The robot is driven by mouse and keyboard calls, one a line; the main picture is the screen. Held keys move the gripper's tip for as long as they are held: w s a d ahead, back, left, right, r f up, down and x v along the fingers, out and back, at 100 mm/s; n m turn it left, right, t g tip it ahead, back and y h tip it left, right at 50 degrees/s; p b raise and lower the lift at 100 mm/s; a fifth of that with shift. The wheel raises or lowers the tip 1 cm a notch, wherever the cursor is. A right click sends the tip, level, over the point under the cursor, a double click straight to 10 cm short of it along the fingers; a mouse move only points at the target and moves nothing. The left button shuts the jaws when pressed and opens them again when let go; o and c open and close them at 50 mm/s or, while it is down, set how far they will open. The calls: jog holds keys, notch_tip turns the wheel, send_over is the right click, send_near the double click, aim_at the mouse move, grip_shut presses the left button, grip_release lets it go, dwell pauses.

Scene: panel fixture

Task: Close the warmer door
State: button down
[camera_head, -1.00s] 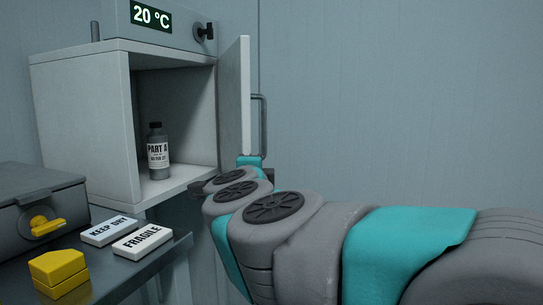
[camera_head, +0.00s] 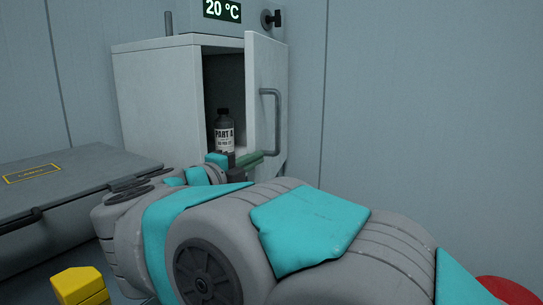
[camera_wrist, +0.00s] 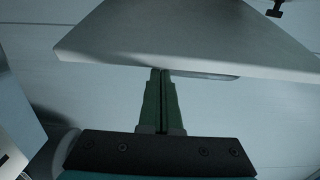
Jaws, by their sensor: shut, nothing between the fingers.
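The warmer (camera_head: 160,90) is a pale grey cabinet in the head view, with a green 20 °C display on the unit above. Its door (camera_head: 262,75) stands partly open, hinged on the right, and its outer face and grey bar handle (camera_head: 277,115) show. A dark bottle labelled PART A (camera_head: 224,130) stands inside, its base hidden by my arm. My gripper (camera_head: 260,156) is shut and empty at the door's lower part, near the handle's lower end. In the wrist view the closed green fingers (camera_wrist: 159,73) reach the edge of a pale panel (camera_wrist: 185,40); contact is unclear.
A grey case (camera_head: 60,190) with a yellow label lies at the left. A yellow block (camera_head: 80,286) is at the lower left. A red round thing (camera_head: 508,290) is at the lower right. My arm fills the lower middle.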

jog(key=shift+w+a+p, duration=0.15)
jog(key=shift+w+a, duration=0.1)
jog(key=shift+a, duration=0.6)
jog(key=shift+w+a+p, duration=0.15)
jog(key=shift+w+a, duration=0.1)
jog(key=shift+a, duration=0.55)
jog(key=shift+s+a, duration=0.1)
